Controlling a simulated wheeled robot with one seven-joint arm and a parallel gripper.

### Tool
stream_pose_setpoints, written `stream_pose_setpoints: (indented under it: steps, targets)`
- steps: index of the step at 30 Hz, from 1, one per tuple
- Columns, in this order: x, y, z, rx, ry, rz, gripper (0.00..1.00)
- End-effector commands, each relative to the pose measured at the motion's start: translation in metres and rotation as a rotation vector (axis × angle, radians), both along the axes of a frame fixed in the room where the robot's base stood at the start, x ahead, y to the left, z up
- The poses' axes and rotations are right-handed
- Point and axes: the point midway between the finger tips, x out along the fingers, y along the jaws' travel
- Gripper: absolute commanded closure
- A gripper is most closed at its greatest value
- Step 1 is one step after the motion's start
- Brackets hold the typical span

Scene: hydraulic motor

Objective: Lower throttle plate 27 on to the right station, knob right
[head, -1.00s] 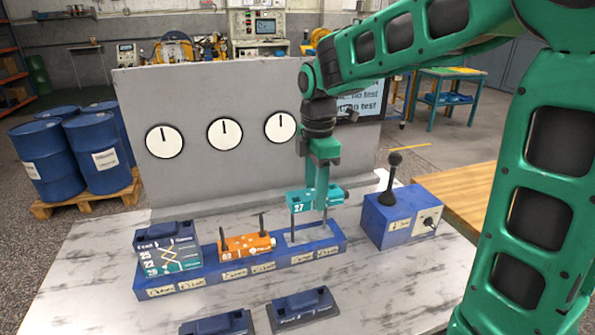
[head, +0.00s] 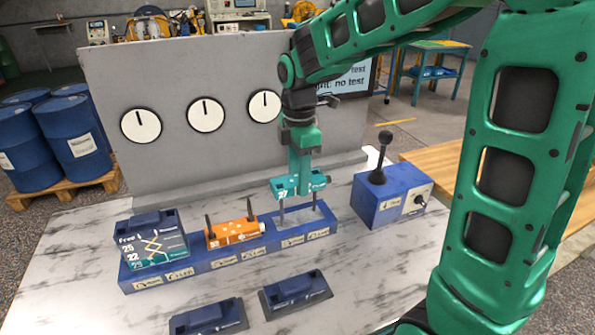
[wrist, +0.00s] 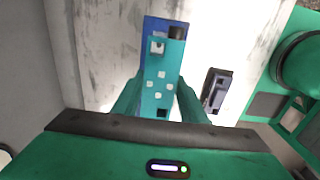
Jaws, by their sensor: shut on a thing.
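Teal throttle plate 27 (head: 283,189) is in my gripper (head: 304,184), whose fingers are shut on its sides. In the head view the plate is above the right station (head: 296,219) of the blue base, with a gap below it. Two upright metal rods (head: 282,207) show between the plate and the station. Whether their tops are inside the plate I cannot tell. The dark knob (head: 327,179) points right in the head view. The wrist view shows the plate (wrist: 160,90) between both green fingers, with a dark round end (wrist: 177,33) beyond it.
The middle station carries an orange plate (head: 233,234) with two dark upright pins. The left station holds a stack (head: 152,245) with a dark blue cover. A blue lever box (head: 377,209) stands at right. Two dark blue blocks (head: 296,291) lie in front; the gauge panel (head: 170,170) stands behind.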

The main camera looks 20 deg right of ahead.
Motion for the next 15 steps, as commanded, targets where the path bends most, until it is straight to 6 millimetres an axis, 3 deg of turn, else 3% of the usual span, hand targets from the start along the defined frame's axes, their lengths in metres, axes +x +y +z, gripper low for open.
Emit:
stream_pose_setpoints:
  steps: [15]
  targets:
    - [0.000, 0.000, -0.030, 0.000, 0.001, 0.000, 1.00]
